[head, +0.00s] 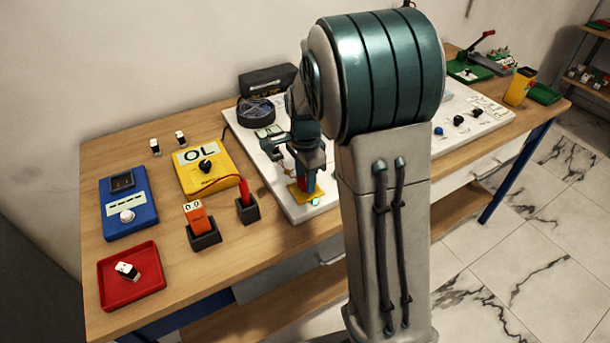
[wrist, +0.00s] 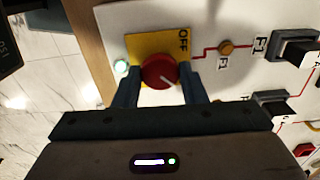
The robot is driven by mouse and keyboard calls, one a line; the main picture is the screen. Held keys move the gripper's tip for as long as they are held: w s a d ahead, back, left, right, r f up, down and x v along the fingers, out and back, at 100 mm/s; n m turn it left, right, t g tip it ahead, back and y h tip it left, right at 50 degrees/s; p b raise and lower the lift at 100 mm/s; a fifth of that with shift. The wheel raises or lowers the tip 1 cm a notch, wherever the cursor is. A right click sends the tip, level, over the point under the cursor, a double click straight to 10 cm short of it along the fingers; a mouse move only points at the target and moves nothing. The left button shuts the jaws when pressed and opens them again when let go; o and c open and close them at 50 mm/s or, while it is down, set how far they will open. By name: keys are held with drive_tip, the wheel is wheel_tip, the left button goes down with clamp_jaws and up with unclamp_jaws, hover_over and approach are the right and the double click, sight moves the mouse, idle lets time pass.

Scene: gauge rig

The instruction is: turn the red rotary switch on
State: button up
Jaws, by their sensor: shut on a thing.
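The red rotary switch (wrist: 159,72) sits on a yellow plate (wrist: 145,45) with the label OFF at its right side in the wrist view. A short white pointer line shows on the knob, slanting toward the lower right. My gripper (wrist: 160,80) is shut on the knob, one blue finger at each side of it. In the head view my gripper (head: 304,178) reaches down over the yellow plate (head: 304,196) near the white panel's front edge; the knob is mostly hidden there.
The white panel (head: 258,158) carries a black gauge (head: 256,111). In the wrist view, black switches (wrist: 295,48) stand to the right. A yellow meter (head: 185,160), blue box (head: 122,222), red tray (head: 108,290) and black holders (head: 205,238) stand left of my gripper.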

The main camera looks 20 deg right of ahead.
drive_tip(key=o, duration=1)
drive_tip(key=shift+r, duration=0.1)
wheel_tip(320, 180, up, 14)
drive_tip(key=shift+f, duration=0.15)
drive_tip(key=s+f+n+t, duration=0.1)
drive_tip(key=s+n, duration=0.4)
drive_tip(key=s, duration=0.1)
drive_tip(key=s+f+n+t, duration=0.1)
drive_tip(key=s+f+n, duration=0.1)
drive_tip(key=s+n, duration=0.3)
drive_tip(key=s+f+n, duration=0.1)
drive_tip(key=s+n, duration=0.4)
drive_tip(key=s, duration=0.4)
drive_tip(key=shift+s+a+f+t, duration=0.1)
drive_tip(key=shift+s+f+t, duration=0.15)
drive_tip(key=shift+t, duration=0.15)
